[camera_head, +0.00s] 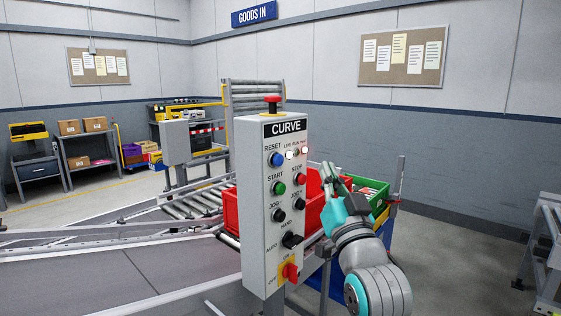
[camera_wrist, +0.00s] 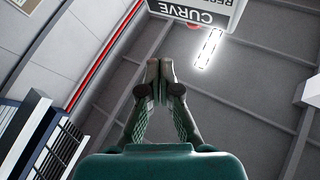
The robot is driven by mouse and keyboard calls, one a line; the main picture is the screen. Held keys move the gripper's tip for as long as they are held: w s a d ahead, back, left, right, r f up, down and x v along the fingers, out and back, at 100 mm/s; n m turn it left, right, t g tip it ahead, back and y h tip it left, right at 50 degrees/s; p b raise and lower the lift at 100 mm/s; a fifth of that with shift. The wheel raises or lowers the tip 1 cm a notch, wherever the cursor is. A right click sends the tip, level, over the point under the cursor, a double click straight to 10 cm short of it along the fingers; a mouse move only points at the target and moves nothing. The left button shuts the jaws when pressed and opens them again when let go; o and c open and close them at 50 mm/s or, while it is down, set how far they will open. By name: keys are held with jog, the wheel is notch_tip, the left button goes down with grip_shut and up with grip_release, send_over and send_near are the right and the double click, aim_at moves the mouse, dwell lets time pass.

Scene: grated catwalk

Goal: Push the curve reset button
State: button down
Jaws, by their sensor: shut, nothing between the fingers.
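The CURVE control box (camera_head: 270,200) stands upright in the middle of the head view. Its blue reset button (camera_head: 277,159) is at the upper left of the panel, under the word RESET. My gripper (camera_head: 328,172) is to the right of the panel, level with its upper buttons, and appears apart from it. In the wrist view my gripper (camera_wrist: 166,68) is shut and empty. There the upside-down top of the CURVE box (camera_wrist: 203,14) shows at the upper edge; the reset button is out of that view.
A red emergency knob (camera_head: 272,100) tops the box. Red crates (camera_head: 231,211) and a green crate (camera_head: 379,196) sit behind it.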

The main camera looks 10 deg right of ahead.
aim_at(282, 157)
jog(key=shift+w+a, duration=0.1)
jog(key=shift+w, duration=0.05)
jog(key=w+a, duration=0.5)
jog(key=w, duration=0.2)
dwell(0.6)
jog(key=shift+a, duration=0.1)
dwell(1.2)
jog(key=shift+w+a, duration=0.15)
jog(key=shift+w, duration=0.1)
jog(key=shift+w+a, duration=0.5)
jog(key=shift+w, duration=0.15)
dwell(1.3)
jog(key=shift+s+d, duration=0.75)
jog(key=shift+s, duration=0.25)
jog(key=shift+s+d, duration=0.75)
jog(key=shift+s, duration=0.3)
jog(key=shift+s+d, duration=0.7)
jog(key=shift+s, duration=0.3)
